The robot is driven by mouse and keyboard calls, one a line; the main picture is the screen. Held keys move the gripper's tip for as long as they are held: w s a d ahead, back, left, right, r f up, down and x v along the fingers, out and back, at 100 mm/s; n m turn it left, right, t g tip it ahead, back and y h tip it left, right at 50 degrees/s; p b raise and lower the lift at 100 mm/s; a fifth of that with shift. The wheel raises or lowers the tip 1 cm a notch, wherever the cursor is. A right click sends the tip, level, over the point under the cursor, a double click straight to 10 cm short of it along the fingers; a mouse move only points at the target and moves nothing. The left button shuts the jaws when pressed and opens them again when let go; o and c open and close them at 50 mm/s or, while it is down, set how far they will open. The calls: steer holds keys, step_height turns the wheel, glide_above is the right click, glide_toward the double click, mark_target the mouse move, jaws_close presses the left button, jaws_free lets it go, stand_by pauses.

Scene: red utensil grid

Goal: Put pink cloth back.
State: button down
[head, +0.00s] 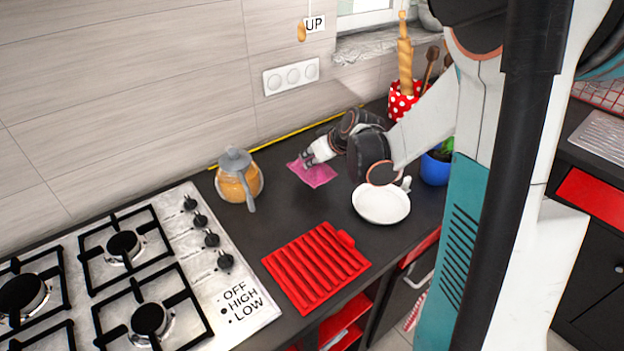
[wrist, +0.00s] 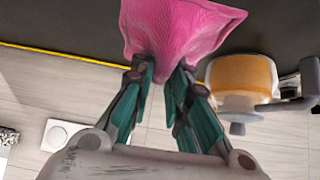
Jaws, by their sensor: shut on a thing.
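The pink cloth (head: 314,174) is on or just above the dark counter by the back wall, between the teapot and the white plate. My gripper (head: 306,161) is at its upper left edge. In the wrist view the cloth (wrist: 178,28) spreads out from between the fingertips of my gripper (wrist: 165,78), which are shut on a bunched part of it. I cannot tell whether the cloth's far edge touches the counter.
A red utensil grid (head: 315,268) lies at the front of the counter. A teapot (head: 238,180) stands left of the cloth, a white plate (head: 381,204) right of it. A stove (head: 130,270) fills the left. A blue pot (head: 435,168) and a dotted red holder (head: 402,102) stand right.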

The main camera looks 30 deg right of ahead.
mark_target(312, 173)
steer(key=shift+f+b, duration=0.9)
steer(key=shift+f, duration=2)
steer(key=shift+f, duration=0.15)
steer(key=c, duration=1.5)
jaws_free()
steer(key=shift+c, duration=0.2)
steer(key=shift+r, duration=0.2)
steer(key=p+v, duration=0.4)
steer(key=v, duration=0.8)
